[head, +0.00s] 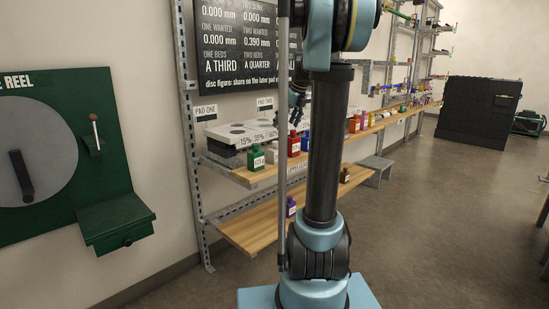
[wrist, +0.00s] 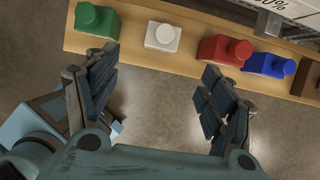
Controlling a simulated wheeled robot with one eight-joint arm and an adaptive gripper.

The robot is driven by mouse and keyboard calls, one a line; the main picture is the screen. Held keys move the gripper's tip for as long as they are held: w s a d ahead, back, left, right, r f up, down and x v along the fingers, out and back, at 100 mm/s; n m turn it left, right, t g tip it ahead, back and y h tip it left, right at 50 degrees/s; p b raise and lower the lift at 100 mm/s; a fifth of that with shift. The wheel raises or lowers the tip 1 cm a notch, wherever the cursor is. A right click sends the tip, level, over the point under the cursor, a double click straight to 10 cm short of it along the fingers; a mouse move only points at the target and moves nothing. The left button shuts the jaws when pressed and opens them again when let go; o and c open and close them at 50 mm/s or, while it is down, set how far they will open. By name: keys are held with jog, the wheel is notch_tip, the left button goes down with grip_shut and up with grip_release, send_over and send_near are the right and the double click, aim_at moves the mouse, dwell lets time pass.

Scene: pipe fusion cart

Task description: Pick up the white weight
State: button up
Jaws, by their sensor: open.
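The white weight (wrist: 163,37) is a small block with a round knob. In the wrist view it stands on a wooden shelf (wrist: 138,40), between a green weight (wrist: 96,21) and a red weight (wrist: 224,50). My gripper (wrist: 158,80) is open and empty, with its two fingers spread either side of the white weight's line but short of it in the picture. In the head view my gripper (head: 297,92) is partly hidden by my arm, above the shelf. The white weight (head: 271,154) shows small beside the green weight (head: 256,158).
A blue weight (wrist: 270,65) stands right of the red one. Behind the row is a pad unit with percent labels (head: 240,133). A lower wooden shelf (head: 255,225) holds a purple bottle-like weight (head: 291,207). A green cabinet with a reel (head: 60,150) is at left.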

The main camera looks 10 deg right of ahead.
aim_at(277, 149)
jog(key=x, duration=1.2)
jog(key=shift+x, duration=2.55)
jog(key=shift+w, duration=0.2)
jog(key=c, duration=1.4)
